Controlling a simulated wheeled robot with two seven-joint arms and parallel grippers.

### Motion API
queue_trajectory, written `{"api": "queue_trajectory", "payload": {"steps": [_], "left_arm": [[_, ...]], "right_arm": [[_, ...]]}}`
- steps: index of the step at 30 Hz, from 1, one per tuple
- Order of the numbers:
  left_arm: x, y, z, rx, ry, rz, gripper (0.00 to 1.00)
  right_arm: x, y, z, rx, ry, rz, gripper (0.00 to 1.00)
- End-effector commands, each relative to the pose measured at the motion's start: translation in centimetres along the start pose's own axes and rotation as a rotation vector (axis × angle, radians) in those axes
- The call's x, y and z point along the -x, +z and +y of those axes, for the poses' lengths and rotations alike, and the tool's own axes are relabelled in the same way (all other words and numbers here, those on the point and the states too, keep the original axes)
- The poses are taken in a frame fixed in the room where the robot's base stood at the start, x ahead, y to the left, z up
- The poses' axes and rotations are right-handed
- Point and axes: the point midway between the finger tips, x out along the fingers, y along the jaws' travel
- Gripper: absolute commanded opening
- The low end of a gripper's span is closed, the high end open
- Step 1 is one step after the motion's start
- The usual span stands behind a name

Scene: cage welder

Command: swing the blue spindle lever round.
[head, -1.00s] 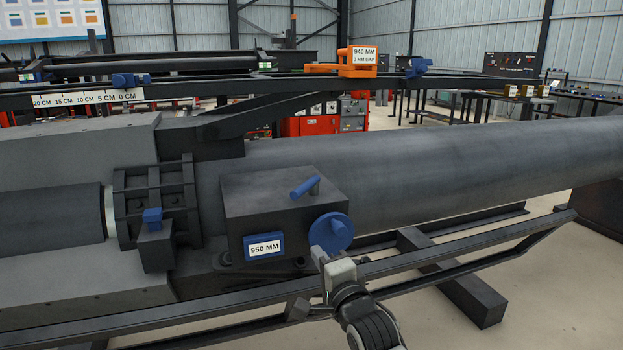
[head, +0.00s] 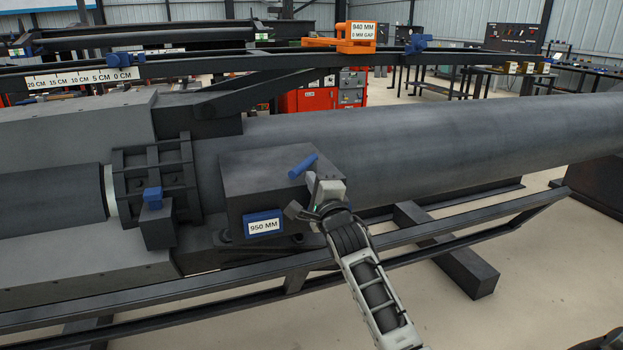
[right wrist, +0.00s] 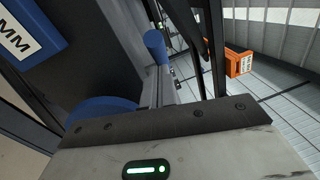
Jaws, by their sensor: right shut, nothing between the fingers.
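The blue spindle lever (head: 303,166) is a short blue bar on a post, on top of the dark box (head: 240,190). It also shows in the right wrist view as a blue rounded end (right wrist: 155,41). My right gripper (head: 312,184) is shut and empty, just below and to the right of the lever. Whether it touches the lever cannot be told. A blue round disc on the box's front is hidden behind my gripper in the head view, but part of it shows in the right wrist view (right wrist: 98,110). My left gripper is not in view.
A blue-framed 950 MM sign (head: 263,225) is on the box's front. A large grey pipe (head: 440,135) runs behind the box to the right. A dark rail (head: 440,238) crosses in front, under my arm. An orange block with a 940 MM sign (head: 357,47) stands farther back.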

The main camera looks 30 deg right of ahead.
Motion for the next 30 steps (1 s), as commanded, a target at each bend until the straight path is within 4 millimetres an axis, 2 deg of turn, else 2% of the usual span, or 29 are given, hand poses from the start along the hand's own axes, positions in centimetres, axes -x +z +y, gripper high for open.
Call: {"api": "queue_trajectory", "payload": {"steps": [6, 19, 30], "left_arm": [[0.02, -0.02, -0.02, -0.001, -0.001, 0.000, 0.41], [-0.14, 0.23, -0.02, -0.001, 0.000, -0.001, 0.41], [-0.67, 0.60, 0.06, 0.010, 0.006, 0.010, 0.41]], "right_arm": [[-1.09, 0.00, -0.05, 0.001, -0.001, -0.001, 0.00], [-1.08, 0.15, 0.09, -0.001, -0.002, 0.010, 0.00], [-1.32, 0.87, 0.29, 0.006, -0.014, 0.095, 0.00]]}}
